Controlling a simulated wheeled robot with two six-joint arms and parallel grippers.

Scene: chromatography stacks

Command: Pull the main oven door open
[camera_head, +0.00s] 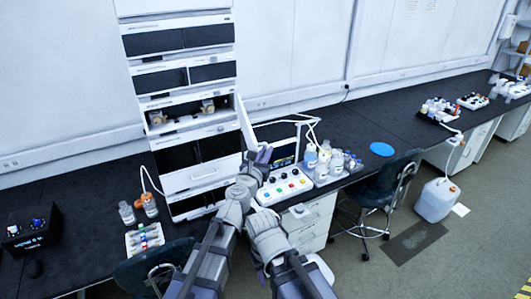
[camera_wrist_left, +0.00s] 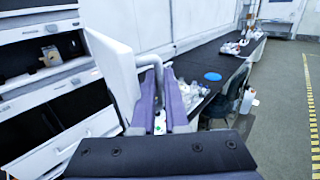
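The main oven door (camera_head: 245,123) is a white panel standing swung out at the right side of the instrument stack, seen nearly edge-on. My left gripper (camera_head: 259,154) is at the door's outer side. The oven compartment (camera_head: 185,117) shows open, with small brass-coloured fittings inside. My right gripper is not visible.
The stack (camera_head: 180,42) stands on a black bench (camera_head: 80,195). A white control box (camera_head: 285,187) with coloured knobs and a bottle tray (camera_head: 330,172) stand right of it. A chair (camera_head: 380,190) is at the bench front. A small monitor (camera_head: 286,152) stands behind my gripper.

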